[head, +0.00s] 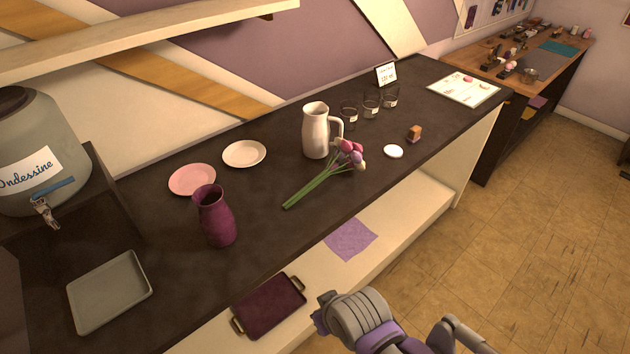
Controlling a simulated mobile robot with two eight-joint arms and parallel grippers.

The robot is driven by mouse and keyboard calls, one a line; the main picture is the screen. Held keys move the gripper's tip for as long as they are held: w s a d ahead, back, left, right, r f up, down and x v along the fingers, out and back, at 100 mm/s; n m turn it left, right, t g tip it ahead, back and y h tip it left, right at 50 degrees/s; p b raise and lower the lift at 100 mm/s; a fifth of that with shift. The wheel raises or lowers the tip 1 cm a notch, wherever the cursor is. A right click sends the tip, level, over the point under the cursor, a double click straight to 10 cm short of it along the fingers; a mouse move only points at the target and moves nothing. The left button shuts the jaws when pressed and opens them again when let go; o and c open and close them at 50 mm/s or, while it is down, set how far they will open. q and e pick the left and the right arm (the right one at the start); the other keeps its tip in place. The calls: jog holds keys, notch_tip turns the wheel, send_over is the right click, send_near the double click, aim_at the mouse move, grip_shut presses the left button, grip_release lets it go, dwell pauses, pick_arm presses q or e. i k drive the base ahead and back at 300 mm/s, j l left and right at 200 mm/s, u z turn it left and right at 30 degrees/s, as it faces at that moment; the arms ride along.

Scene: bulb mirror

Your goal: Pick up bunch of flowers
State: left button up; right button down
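A bunch of flowers (328,173) lies on the dark counter (270,176), near its front edge. Its green stems point to the lower left, and its pink, white and purple heads lie at the upper right, just in front of a white pitcher. A grey and purple part of one of my arms shows at the bottom, in front of the counter and well below the flowers. No gripper fingers can be made out on it. My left gripper is not in view.
A white pitcher (316,132) stands close behind the flower heads. A purple vase (215,216), pink plate (192,179), cream plate (244,153) and grey tray (110,290) are to the left. A white dish (393,151) is to the right. A lower shelf holds a dark tray (270,305).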

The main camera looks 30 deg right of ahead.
aim_at(356, 160)
jog(key=k+z, duration=0.1)
jog(key=z, duration=0.65)
jog(key=k+l+z, duration=0.1)
jog(key=z, duration=0.25)
